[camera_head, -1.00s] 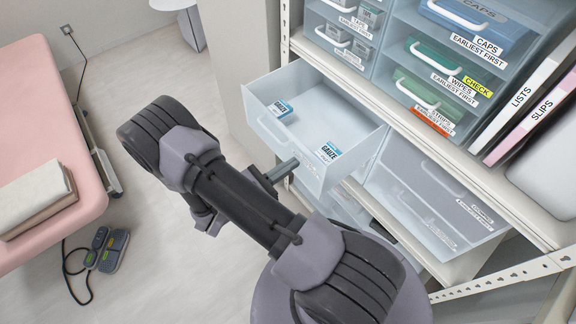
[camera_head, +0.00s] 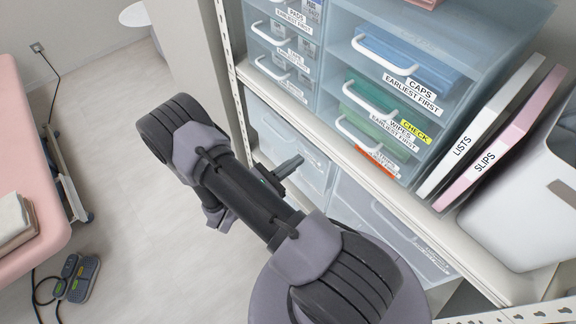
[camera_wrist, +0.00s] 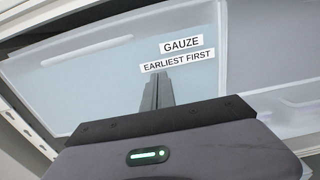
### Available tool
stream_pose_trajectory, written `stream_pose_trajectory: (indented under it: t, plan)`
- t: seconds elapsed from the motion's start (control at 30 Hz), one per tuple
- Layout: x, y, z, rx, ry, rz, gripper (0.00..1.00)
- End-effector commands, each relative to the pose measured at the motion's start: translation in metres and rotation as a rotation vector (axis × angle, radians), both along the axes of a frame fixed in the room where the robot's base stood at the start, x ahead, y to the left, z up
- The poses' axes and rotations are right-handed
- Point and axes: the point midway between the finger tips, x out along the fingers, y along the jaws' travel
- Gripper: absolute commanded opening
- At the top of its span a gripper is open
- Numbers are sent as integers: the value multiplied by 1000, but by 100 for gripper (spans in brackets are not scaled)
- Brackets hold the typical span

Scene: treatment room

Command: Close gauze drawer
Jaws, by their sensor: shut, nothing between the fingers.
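The gauze drawer (camera_head: 285,140) is a translucent pale-blue drawer under the shelf board in the head view. Its front now sits about level with the drawer to its right. In the wrist view its front (camera_wrist: 110,65) carries a white handle and labels reading "GAUZE" and "EARLIEST FIRST". My gripper (camera_head: 297,160) is shut and empty, with its fingertips at the drawer front. In the wrist view my gripper (camera_wrist: 162,75) points at the front just below the labels; whether it touches is hard to tell. The drawer's contents are hidden from above by the shelf.
Another translucent drawer (camera_head: 390,225) is to the right. Above stand drawers labelled CAPS (camera_head: 400,62) and WIPES (camera_head: 375,110), binders (camera_head: 480,130) and a white bin (camera_head: 525,205). A pink couch (camera_head: 25,160) and a pedal (camera_head: 78,278) are at left. Floor between is clear.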

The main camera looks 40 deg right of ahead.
Motion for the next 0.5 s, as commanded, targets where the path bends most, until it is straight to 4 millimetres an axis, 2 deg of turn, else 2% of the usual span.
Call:
stream_pose_trajectory:
  t: [0.2, 0.5]
  plan:
    - [0, -20, 0, -1, 0, -2, 0]
    - [1, -29, 0, -1, -1, -1, 0]
